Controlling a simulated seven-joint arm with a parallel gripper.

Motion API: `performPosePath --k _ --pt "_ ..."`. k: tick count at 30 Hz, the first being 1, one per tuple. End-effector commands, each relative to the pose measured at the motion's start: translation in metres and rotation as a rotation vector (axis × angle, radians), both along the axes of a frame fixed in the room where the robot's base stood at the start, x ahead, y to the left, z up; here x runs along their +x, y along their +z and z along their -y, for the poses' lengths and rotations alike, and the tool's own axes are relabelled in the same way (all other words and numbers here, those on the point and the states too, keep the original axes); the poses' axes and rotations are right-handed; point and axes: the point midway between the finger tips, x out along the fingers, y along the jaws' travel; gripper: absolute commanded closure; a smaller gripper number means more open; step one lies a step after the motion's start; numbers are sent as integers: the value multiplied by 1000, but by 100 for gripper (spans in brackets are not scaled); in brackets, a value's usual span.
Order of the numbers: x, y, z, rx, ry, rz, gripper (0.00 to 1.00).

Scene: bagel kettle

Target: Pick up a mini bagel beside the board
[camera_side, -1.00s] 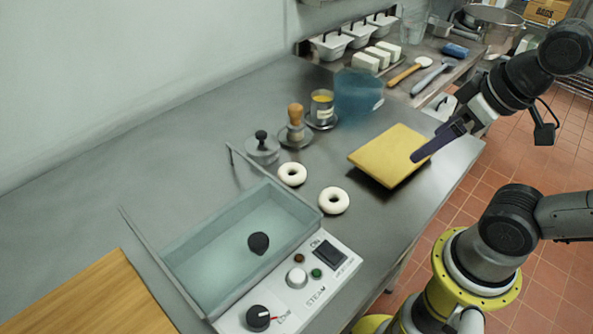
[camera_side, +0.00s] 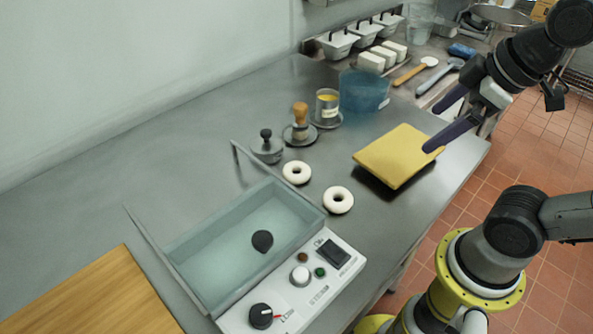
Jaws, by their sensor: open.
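Two white mini bagels lie on the steel counter between the kettle and the yellow board. One bagel (camera_side: 296,180) is farther back, and the other bagel (camera_side: 325,201) is nearer the board. The yellow board (camera_side: 398,155) lies flat to their right, with nothing on it. My gripper (camera_side: 430,125) is open and empty, with its dark fingers spread near the board's right side, to the right of both bagels. The fingers' exact height above the board cannot be told.
The kettle (camera_side: 185,244), a water-filled basin with a control panel (camera_side: 321,295), stands front left. Behind the bagels are a lidded grey pot (camera_side: 267,150), a wooden-handled tool (camera_side: 300,118), a metal cup (camera_side: 327,108) and a blue container (camera_side: 364,93). A wooden board (camera_side: 100,295) is at lower left.

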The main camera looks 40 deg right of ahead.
Motion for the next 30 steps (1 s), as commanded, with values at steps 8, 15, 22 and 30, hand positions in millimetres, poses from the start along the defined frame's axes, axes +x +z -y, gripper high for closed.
performPosePath --k 8,15,22,30 --pt "75 40 -15 -194 484 -116 0" --pt "161 29 -48 -285 880 -251 0" --pt "217 -16 -83 -282 1040 -366 0" --pt "224 -55 -98 -266 1080 -436 0"
